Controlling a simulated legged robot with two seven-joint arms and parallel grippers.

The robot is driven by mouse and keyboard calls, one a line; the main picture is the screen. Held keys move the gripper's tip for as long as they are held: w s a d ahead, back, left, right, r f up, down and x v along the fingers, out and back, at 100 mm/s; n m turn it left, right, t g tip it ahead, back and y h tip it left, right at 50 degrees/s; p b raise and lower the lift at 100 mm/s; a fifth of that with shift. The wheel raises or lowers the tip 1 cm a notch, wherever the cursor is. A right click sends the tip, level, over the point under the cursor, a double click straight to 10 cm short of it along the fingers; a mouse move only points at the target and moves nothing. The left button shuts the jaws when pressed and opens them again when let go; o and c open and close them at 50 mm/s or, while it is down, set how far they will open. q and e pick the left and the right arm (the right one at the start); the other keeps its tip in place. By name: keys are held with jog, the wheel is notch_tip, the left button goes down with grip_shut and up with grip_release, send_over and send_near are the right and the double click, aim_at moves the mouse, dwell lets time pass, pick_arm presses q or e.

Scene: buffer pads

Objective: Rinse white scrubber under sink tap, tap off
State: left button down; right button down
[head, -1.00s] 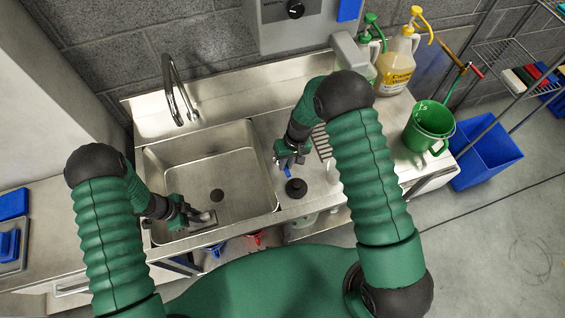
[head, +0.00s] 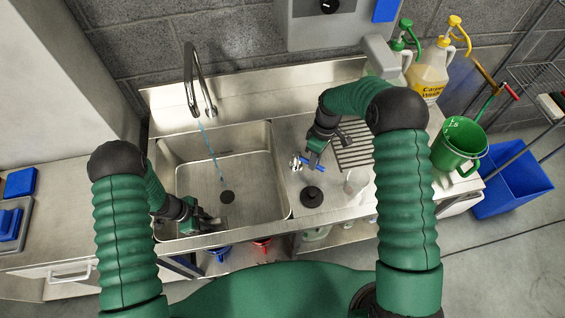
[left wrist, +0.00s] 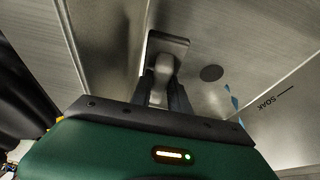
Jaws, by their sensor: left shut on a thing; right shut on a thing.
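My left gripper (head: 200,218) is low in the front of the sink basin (head: 262,180). It is shut on the scrubber, which looks grey-white in the dim left wrist view (left wrist: 168,44); my gripper mostly hides it in the head view. The curved tap (head: 190,80) stands at the back of the sink. A thin blue water stream (head: 210,147) falls from it towards the drain (head: 227,197), to one side of the scrubber. My right gripper (head: 312,160) is shut on a blue-handled valve (head: 317,167) above the right drainboard.
A black round plug (head: 312,196) and a clear cup (head: 355,182) stand on the drainboard. A green jug (head: 458,148) and pump bottles (head: 430,75) are to the right. A blue bin (head: 515,185) is on the floor. The middle of the basin is clear.

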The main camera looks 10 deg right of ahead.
pick_arm(q)
jog(key=shift+w+d+f+b, duration=0.15)
jog(key=shift+w+f+b, duration=0.05)
jog(key=shift+f+b, duration=0.3)
pick_arm(e)
jog(key=shift+w+d+r+n, duration=0.1)
jog(key=shift+w+d+n, duration=0.15)
jog(key=shift+w+n, duration=0.3)
jog(key=shift+w+d+n, duration=0.2)
jog(key=shift+w+n, duration=0.1)
jog(key=shift+n, duration=0.45)
jog(key=c, duration=1.4)
grip_release()
